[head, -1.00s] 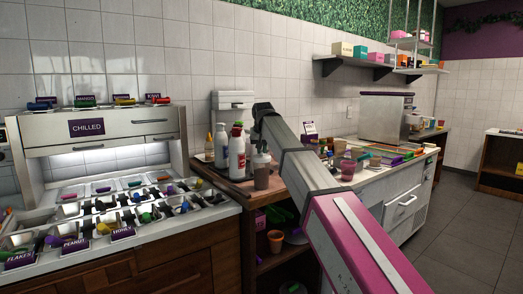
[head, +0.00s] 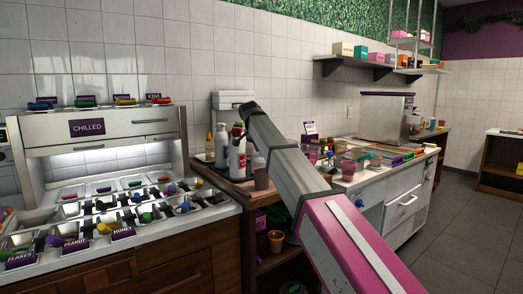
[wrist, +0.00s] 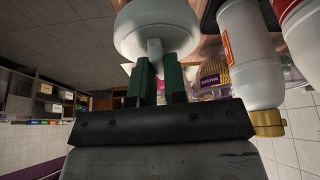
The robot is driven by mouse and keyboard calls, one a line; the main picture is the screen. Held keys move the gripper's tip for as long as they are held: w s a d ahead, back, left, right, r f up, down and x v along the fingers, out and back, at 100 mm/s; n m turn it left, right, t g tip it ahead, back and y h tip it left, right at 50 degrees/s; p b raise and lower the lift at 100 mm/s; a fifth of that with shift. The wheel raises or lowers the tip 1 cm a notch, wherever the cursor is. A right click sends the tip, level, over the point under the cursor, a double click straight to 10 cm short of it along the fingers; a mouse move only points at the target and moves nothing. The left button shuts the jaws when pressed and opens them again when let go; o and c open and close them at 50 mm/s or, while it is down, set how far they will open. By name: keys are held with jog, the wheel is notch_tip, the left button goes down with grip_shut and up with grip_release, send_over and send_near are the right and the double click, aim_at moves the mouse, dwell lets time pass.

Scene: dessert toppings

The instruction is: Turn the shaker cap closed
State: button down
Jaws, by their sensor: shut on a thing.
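The shaker (head: 261,179) is a dark-filled jar with a pale lid on the wooden counter, partly covered by my arm in the head view. In the wrist view, a rounded white cap (wrist: 152,27) with a narrow tab fills the top middle. My gripper (wrist: 158,67) has its two green fingers closed on that tab, one on each side. In the head view my gripper is mostly hidden behind my arm. I cannot tell how far the cap is turned.
A white bottle with a gold cap (wrist: 240,50) is close to the right of my gripper in the wrist view. White bottles (head: 221,146) stand left of the shaker. The chilled topping station (head: 105,130) is farther left. Cups and tubs crowd the right counter.

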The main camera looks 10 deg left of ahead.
jog(key=shift+m, duration=0.6)
jog(key=shift+m+g, duration=0.3)
jog(key=c, duration=1.2)
grip_release()
jog(key=shift+o, duration=0.2)
jog(key=v, duration=1)
jog(key=shift+s+a+r, duration=0.2)
jog(key=shift+a+r, duration=0.05)
